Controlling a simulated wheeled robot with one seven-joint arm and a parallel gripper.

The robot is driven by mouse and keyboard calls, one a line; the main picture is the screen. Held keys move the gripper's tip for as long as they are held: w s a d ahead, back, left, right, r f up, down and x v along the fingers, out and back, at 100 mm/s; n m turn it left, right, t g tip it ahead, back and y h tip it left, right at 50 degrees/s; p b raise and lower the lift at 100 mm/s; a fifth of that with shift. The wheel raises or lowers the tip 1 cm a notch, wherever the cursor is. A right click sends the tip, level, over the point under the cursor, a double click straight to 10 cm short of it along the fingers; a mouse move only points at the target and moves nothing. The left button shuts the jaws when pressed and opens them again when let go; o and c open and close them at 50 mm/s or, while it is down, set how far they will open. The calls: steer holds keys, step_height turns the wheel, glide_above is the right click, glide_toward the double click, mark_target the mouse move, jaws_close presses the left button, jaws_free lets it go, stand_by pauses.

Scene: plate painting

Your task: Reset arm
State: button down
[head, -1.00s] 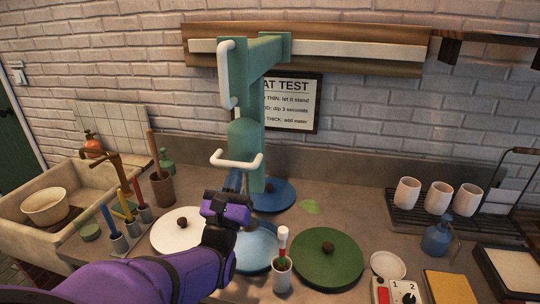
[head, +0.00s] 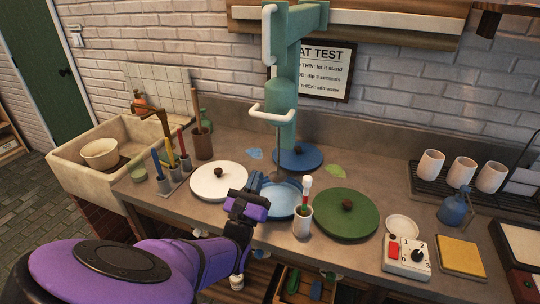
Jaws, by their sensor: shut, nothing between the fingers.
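My purple arm reaches in from the lower left in the head view.
A white lid (head: 215,182), blue lid (head: 300,158) and green lid (head: 340,222) lie on the counter. A green stand (head: 283,100) rises behind. A switch box (head: 406,258) sits at the right.

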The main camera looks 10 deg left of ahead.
steer(key=w+d+r+m+g+h, duration=0.3)
steer(key=d+m+g+h, duration=0.25)
steer(key=d, duration=0.35)
steer(key=w+d+r+m+g+h, duration=0.2)
steer(key=w+d+m+g+h, duration=0.1)
steer(key=d+m+g+h, duration=0.4)
steer(key=s+d+r+m+g+y, duration=0.1)
steer(key=d+r+m+g, duration=0.25)
steer(key=d, duration=0.55)
steer(key=s+d+r+m+g+y, duration=0.15)
steer(key=d+m+g, duration=0.25)
steer(key=d, duration=0.5)
steer(key=s+d+r+m+g+y, duration=0.4)
steer(key=s+d+r+m+y, duration=0.35)
steer(key=s+d, duration=0.3)
steer(key=s+d+r+m+t+y, duration=0.1)
steer(key=s+r+m+t+y, duration=0.4)
steer(key=s, duration=0.7)
steer(key=shift+s+d+r+m, duration=0.2)
steer(key=shift+d+r+m, duration=0.2)
steer(key=shift+r+m, duration=0.65)
